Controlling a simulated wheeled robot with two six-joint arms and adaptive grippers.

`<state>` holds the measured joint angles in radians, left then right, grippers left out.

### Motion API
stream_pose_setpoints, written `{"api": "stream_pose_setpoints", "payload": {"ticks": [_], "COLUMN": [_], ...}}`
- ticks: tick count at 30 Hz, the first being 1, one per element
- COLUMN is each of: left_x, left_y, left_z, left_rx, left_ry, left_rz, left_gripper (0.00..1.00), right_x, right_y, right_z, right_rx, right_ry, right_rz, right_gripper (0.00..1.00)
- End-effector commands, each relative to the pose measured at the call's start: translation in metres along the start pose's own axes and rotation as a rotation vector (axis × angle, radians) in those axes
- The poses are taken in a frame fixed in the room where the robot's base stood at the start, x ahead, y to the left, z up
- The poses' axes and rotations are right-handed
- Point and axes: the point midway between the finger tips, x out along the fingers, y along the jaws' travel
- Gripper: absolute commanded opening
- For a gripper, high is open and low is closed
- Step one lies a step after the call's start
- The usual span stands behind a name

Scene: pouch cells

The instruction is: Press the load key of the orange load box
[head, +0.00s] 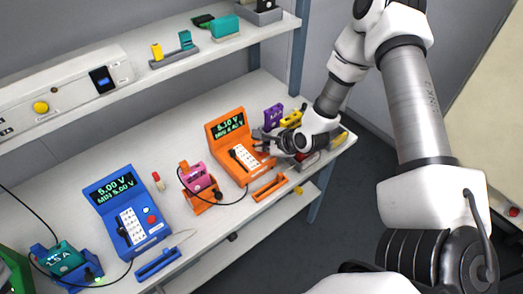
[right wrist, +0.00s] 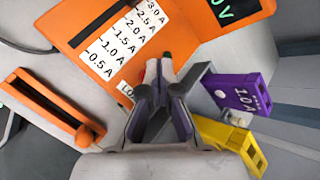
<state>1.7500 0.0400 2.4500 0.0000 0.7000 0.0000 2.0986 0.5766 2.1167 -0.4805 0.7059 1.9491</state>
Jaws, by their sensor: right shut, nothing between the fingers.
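In the right wrist view the orange load box (right wrist: 92,12) shows current labels from 0.5 A to 3.0 A, and a label beginning "LO" (right wrist: 126,90) partly covered by my gripper. My right gripper (head: 262,147) is shut and empty at the right side of the box. In the right wrist view its fingers (right wrist: 166,78) reach over the box's lower right edge, next to a red spot. Whether they touch a key I cannot tell. My left gripper is not in view.
A purple cell holder marked 1.0 A (right wrist: 240,92) and a yellow one (right wrist: 228,140) lie close right of my gripper. An orange tray (head: 269,187) lies in front of the box. A pink cell in an orange stand (head: 199,181) and a blue box (head: 129,212) stand left.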

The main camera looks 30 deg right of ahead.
Motion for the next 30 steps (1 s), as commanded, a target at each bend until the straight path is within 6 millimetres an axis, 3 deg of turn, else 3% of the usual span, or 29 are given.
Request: {"api": "stream_pose_setpoints", "payload": {"ticks": [13,30], "left_x": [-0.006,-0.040], "left_y": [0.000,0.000], "left_z": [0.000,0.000], "left_rx": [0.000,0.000], "left_ry": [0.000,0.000], "left_rz": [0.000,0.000], "left_gripper": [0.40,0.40], "right_x": [-0.008,-0.048], "right_y": [-0.006,-0.035], "right_z": [0.006,0.035], "right_rx": [0.000,0.001], "right_ry": [0.000,0.000], "right_rz": [0.000,0.000], "right_gripper": [0.00,0.00]}}
